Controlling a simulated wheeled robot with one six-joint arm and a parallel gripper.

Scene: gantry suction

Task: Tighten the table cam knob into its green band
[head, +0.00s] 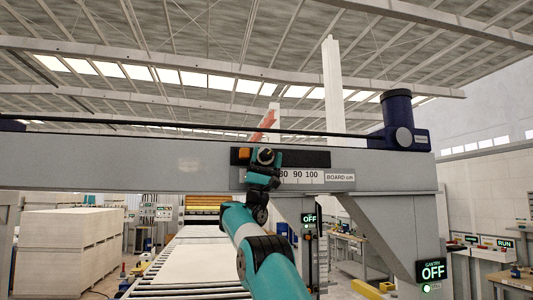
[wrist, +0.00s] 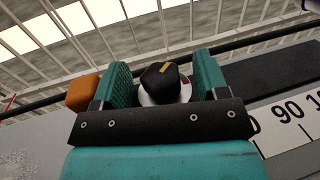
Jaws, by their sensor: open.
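The cam knob (wrist: 160,78) is black with a yellow mark on its face and sits on a pale round collar (wrist: 168,98). It lies between the two teal fingers of my gripper (wrist: 163,74), with gaps showing on both sides. My gripper is open around it. In the head view the knob (head: 265,155) shows small against the dark plate on the gantry beam, with my gripper (head: 264,163) at it. I see no green band in either view; the lower part of the knob is hidden by my gripper.
An orange block (wrist: 82,92) sits just left of my left finger. A white board scale (head: 300,175) runs right along the grey beam (head: 120,162). A blue motor (head: 398,118) stands at the beam's right. A roller table (head: 200,262) lies below.

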